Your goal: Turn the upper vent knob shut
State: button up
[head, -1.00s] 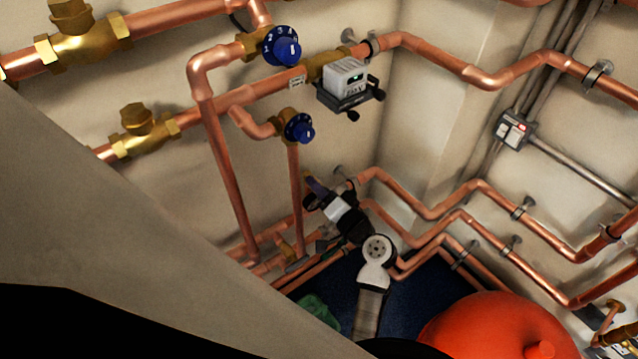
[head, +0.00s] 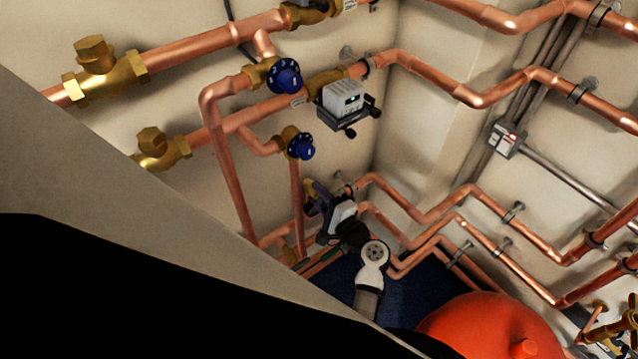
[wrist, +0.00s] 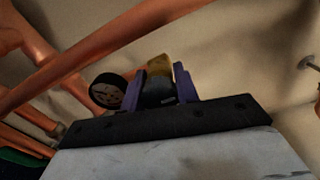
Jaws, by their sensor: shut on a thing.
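In the head view, an upper blue dial knob (head: 284,76) and a lower blue dial knob (head: 300,146) sit on brass fittings on the copper pipes. A dark round knob (wrist: 107,91) with a pale marked face is just left of the fingers. I cannot tell which knob is the upper vent knob.
A copper pipe (wrist: 110,47) crosses close above my gripper in the wrist view. A grey meter box (head: 342,104) is on the wall above my arm. A red rounded tank (head: 485,330) stands at the lower right. Pipes line the right wall.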

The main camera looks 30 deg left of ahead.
jog(key=shift+m, duration=0.3)
jog(key=o, duration=1)
jog(key=shift+c, duration=0.2)
jog(key=b+v, duration=0.1)
jog(key=v, duration=0.6)
jog(key=shift+d+b, duration=0.3)
jog(key=shift+b, duration=0.05)
jog(key=shift+s, duration=0.15)
